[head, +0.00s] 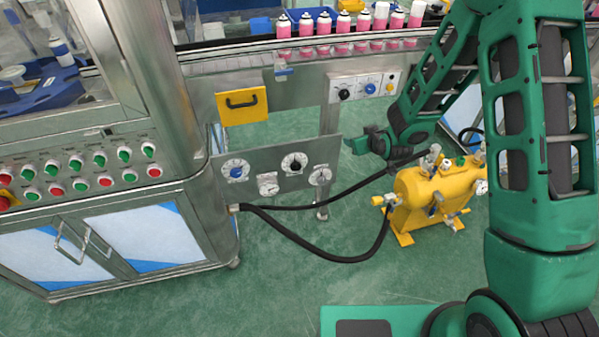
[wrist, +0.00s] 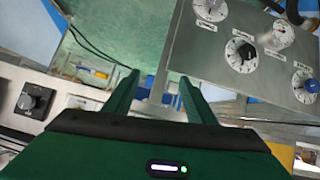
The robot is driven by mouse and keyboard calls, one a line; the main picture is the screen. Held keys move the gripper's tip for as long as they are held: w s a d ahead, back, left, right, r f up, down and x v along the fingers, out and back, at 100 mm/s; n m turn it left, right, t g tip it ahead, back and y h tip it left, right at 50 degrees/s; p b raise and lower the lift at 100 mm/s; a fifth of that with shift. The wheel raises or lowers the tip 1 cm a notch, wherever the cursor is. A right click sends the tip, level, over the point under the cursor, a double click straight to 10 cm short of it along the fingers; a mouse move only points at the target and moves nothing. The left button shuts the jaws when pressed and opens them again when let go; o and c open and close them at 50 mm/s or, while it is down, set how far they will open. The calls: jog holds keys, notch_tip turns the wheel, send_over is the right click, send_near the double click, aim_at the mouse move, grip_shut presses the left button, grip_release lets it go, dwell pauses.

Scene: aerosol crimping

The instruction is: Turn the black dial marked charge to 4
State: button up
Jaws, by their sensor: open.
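A black dial (head: 294,163) with a white scale sits on the lower grey panel, between a blue dial and a white-faced dial. It also shows in the wrist view (wrist: 241,53), right of my fingers. A second black dial (head: 345,94) sits on the upper panel, and a black knob shows at the left of the wrist view (wrist: 30,100). The labels are too small to read, so I cannot tell which is marked charge. My gripper (head: 358,142) is right of the lower panel and apart from it. In the wrist view its two fingers (wrist: 160,82) are spread and empty.
The lower panel also holds a blue dial (head: 236,170), a small gauge (head: 268,184) and a white-faced dial (head: 320,176). A yellow tank (head: 425,190) with black hoses stands below my gripper. A yellow handled plate (head: 242,105) is above the panel. Several pink cans line the conveyor.

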jog(key=a+f+t+y, duration=0.2)
jog(key=a+f, duration=0.4)
jog(key=a, duration=0.3)
jog(key=t, duration=0.5)
send_near(297, 168)
jog(key=shift+m+y, duration=0.3)
jog(key=shift+y, duration=0.1)
jog(key=x, duration=0.8)
jog(key=shift+w+r, duration=0.1)
jog(key=shift+w, duration=0.05)
jog(key=shift+d, duration=0.1)
jog(key=c, duration=1)
